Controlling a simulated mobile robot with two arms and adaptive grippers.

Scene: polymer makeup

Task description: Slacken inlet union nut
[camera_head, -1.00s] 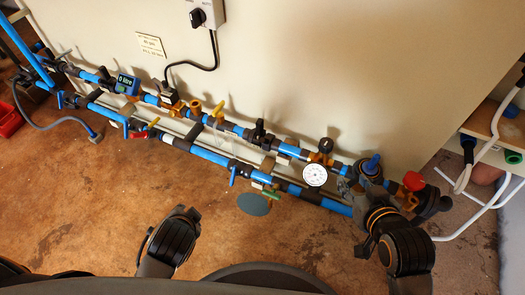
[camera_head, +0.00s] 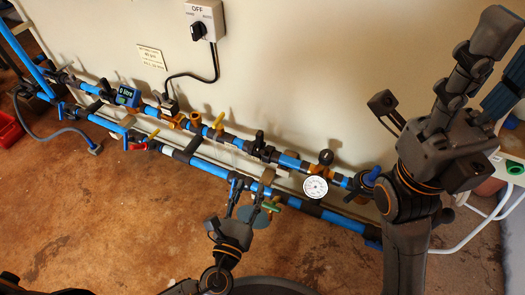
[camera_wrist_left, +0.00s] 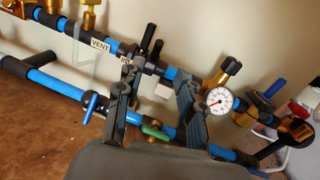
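Two parallel blue pipe runs with dark fittings cross low along the wall; the upper pipe (camera_head: 290,160) carries valves and the pressure gauge (camera_head: 315,188). Which dark fitting is the inlet union nut I cannot tell. My left gripper (camera_head: 247,190) is at the lower pipe (camera_head: 205,163), left of the gauge. In the left wrist view its fingers (camera_wrist_left: 157,85) are spread and empty, with the green valve handle (camera_wrist_left: 155,132) showing between them.
A wall switch box (camera_head: 201,20) hangs above, its cable running to the upper pipe.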

